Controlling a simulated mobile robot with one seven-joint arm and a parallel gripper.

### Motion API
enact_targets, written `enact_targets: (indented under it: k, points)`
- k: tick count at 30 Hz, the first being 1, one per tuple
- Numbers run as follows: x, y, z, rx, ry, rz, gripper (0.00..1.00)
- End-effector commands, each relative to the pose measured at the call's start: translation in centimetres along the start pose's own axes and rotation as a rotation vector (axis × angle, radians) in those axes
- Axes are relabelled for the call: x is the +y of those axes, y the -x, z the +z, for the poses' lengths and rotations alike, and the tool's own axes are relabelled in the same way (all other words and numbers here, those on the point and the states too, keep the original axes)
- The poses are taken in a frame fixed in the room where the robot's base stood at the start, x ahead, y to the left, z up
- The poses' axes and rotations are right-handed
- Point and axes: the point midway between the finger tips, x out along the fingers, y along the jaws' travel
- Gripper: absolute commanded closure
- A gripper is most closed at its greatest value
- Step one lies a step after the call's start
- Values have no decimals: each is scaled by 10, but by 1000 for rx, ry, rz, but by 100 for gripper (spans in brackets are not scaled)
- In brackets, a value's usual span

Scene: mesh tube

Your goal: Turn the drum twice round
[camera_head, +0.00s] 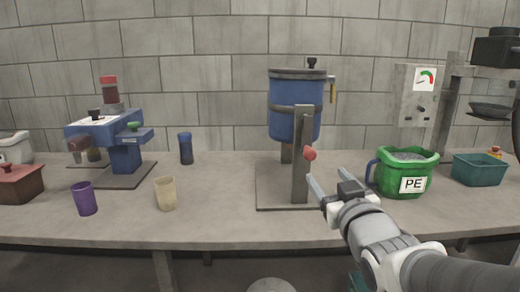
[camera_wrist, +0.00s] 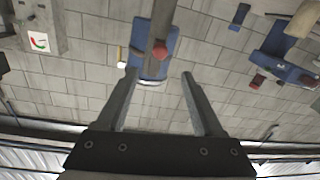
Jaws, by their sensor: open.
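The blue drum (camera_head: 294,112) hangs upright on a stand with a grey post (camera_head: 301,170) in the middle of the bench. It has a dark lid with a knob on top. A red knob (camera_head: 310,154) sticks out at the post's right side. My gripper (camera_head: 340,170) is open and empty, just right of and slightly below the red knob, apart from it. In the wrist view the picture is turned over; the red knob (camera_wrist: 159,51) and the drum (camera_wrist: 151,67) lie beyond the gap between my fingers (camera_wrist: 160,74).
The green PE bucket (camera_head: 404,172) stands close right of my gripper, with a teal bin (camera_head: 478,169) beyond it. A gauge panel (camera_head: 416,95) stands behind. Left are a purple cup (camera_head: 85,199), a beige cup (camera_head: 166,193), a dark blue cup (camera_head: 186,148) and a blue machine (camera_head: 125,150).

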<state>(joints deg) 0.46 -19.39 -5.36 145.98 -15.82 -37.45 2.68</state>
Motion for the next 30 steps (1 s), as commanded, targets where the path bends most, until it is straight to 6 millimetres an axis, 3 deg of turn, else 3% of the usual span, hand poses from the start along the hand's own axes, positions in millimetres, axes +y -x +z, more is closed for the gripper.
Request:
enact_targets:
  k: [6,24,30]
  points:
    - [1,-20,-3,-5,-1,0,31]
    - [1,-46,-3,-6,0,0,31]
    - [1,-66,-3,-4,-1,1,31]
